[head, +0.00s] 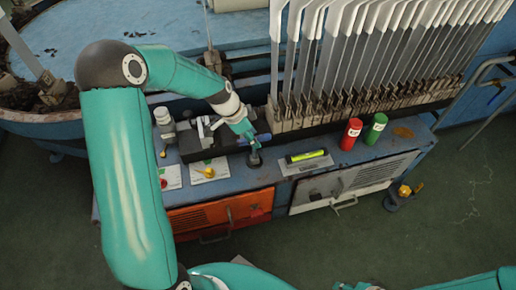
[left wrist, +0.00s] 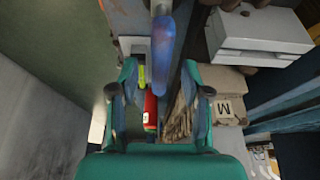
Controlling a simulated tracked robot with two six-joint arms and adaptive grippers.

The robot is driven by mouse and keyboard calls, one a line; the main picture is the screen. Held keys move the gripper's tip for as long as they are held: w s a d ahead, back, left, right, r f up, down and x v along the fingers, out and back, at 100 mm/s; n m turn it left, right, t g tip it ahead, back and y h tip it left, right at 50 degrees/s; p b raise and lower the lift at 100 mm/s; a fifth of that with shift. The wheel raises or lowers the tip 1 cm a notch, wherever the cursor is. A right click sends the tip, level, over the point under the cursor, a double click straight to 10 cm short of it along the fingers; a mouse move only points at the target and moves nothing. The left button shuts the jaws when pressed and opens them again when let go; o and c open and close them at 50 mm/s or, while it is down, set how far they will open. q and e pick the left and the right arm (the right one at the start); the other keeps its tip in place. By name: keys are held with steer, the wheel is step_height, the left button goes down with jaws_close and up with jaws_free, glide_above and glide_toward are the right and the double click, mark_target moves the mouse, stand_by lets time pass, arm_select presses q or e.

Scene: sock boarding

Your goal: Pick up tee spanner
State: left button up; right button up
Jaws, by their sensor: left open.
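The tee spanner (head: 263,138) appears to be the upright tool with a blue cross handle, standing at a small dark base on the blue bench. In the left wrist view, its blue handle (left wrist: 163,45) fills the upper middle, ahead of the fingers. My left gripper (head: 246,130) is right at the handle and partly covers it in the head view. In the left wrist view the left gripper (left wrist: 158,92) has its two fingers wide apart, with nothing held between them. The spanner's shaft is mostly hidden. My right gripper is out of view.
A rack of upright white-topped boards (head: 375,60) stands close behind and to the right. A yellow-green level (head: 306,157), a red can (head: 351,134) and a green can (head: 375,128) are on the bench's right. A grey fixture (head: 205,140) lies left of the gripper.

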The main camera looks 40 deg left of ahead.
arm_select(q)
steer(key=shift+x, duration=0.8)
jaws_close()
steer(key=shift+r, duration=0.1)
